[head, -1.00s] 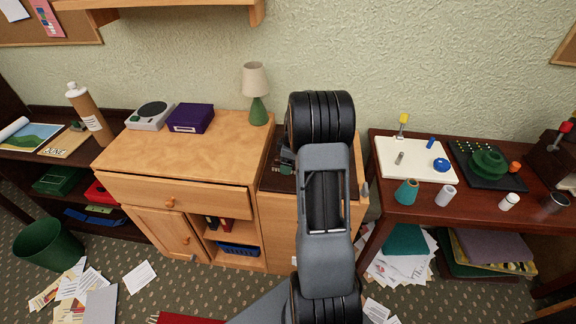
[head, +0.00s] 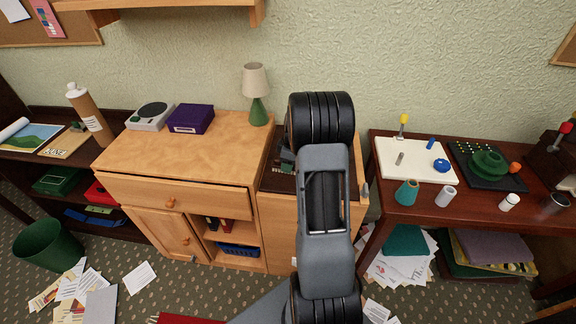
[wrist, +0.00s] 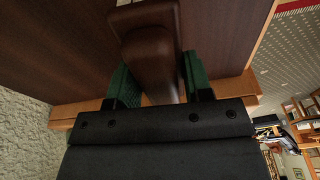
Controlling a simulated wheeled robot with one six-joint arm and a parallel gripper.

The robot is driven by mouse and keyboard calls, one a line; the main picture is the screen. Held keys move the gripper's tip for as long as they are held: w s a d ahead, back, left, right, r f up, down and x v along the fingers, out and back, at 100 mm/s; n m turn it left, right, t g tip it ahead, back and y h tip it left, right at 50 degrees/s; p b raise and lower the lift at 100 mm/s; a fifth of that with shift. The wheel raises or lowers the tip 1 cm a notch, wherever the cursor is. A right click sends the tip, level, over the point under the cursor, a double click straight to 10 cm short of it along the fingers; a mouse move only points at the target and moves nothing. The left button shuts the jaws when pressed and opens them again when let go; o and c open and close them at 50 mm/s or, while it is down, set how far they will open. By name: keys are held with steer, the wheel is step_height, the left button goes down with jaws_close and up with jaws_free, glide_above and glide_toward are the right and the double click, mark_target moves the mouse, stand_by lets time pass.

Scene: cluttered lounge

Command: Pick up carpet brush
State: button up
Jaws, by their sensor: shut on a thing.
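In the wrist view, the two green-padded fingers of my gripper (wrist: 160,84) lie on either side of a dark brown, smooth handle-like piece, which I take to be the carpet brush (wrist: 150,48). The gripper is shut on it. The brush's bristles cannot be made out. In the head view, my arm covers most of the gripper and the brush, above the dark top of the small wooden cabinet (head: 275,226). I cannot tell whether the brush touches that top.
A wooden dresser (head: 195,150) to the left carries a lamp (head: 256,92), a purple box (head: 191,119) and a grey device (head: 150,117). A dark red table (head: 400,212) to the right holds small items. Papers and a green bin (head: 48,245) are on the carpet.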

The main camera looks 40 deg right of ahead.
steer(key=shift+r, duration=0.15)
steer(key=shift+r, duration=0.6)
steer(key=s+r, duration=1.1)
steer(key=s, duration=0.3)
steer(key=shift+d+r, duration=0.15)
steer(key=shift+r, duration=0.15)
